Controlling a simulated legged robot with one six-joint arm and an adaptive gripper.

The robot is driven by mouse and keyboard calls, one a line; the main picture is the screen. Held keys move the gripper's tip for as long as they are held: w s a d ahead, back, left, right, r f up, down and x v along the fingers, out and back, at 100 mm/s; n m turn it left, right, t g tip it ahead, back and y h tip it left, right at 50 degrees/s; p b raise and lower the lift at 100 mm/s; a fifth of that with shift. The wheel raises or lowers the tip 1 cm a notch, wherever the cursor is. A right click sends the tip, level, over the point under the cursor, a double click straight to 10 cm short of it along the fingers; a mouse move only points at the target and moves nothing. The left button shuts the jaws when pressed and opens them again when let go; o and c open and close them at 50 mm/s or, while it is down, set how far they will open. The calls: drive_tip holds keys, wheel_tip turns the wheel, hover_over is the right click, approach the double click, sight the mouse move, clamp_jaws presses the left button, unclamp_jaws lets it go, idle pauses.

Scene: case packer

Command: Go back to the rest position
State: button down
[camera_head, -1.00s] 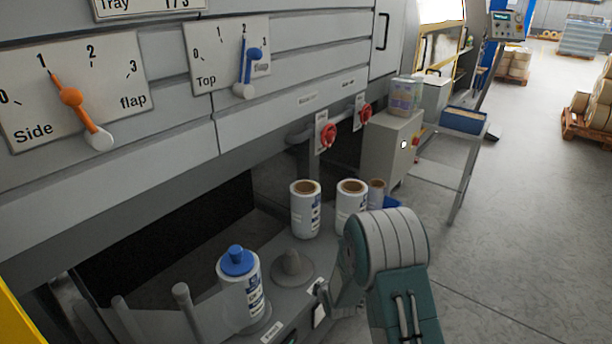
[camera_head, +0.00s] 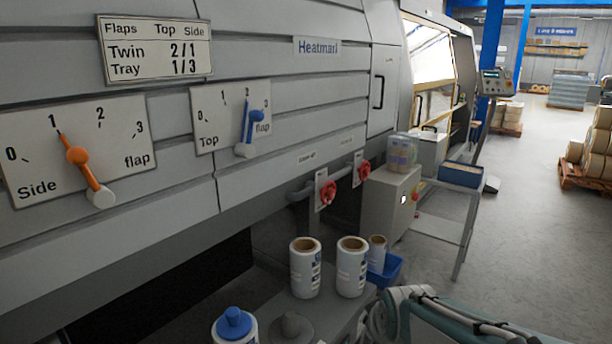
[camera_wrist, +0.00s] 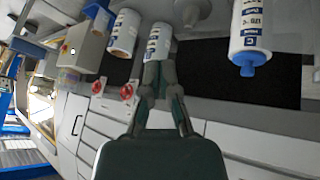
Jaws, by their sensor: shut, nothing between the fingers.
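My gripper (camera_wrist: 159,68) shows in the wrist view with its fingertips together and nothing held. Its tips overlap a white labelled roll (camera_wrist: 158,38) in that picture; I cannot tell the gap between them. In the head view only my teal and grey arm shows at the bottom right, and the fingertips are not visible there. The orange side flap pointer (camera_head: 77,156) stands at about 1 on its scale. The blue top flap pointer (camera_head: 249,122) stands near 2.
Two white rolls (camera_head: 305,268) (camera_head: 351,267), a smaller roll (camera_head: 377,254) and a blue bin (camera_head: 388,270) stand on the ledge near my arm. A grey cabinet (camera_head: 388,208) and side table (camera_head: 446,217) stand beyond. Open floor lies right.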

drive_tip(key=s+d+r+m, duration=0.1)
drive_tip(key=s+r+m, duration=0.1)
drive_tip(key=s, duration=0.7)
drive_tip(key=s+d+r+m+g, duration=0.1)
drive_tip(key=s+r+m, duration=0.1)
drive_tip(key=s, duration=0.7)
drive_tip(key=shift+d+r+m, duration=0.2)
drive_tip(key=shift+r+m, duration=0.2)
drive_tip(key=shift+m, duration=0.4)
idle(1.2)
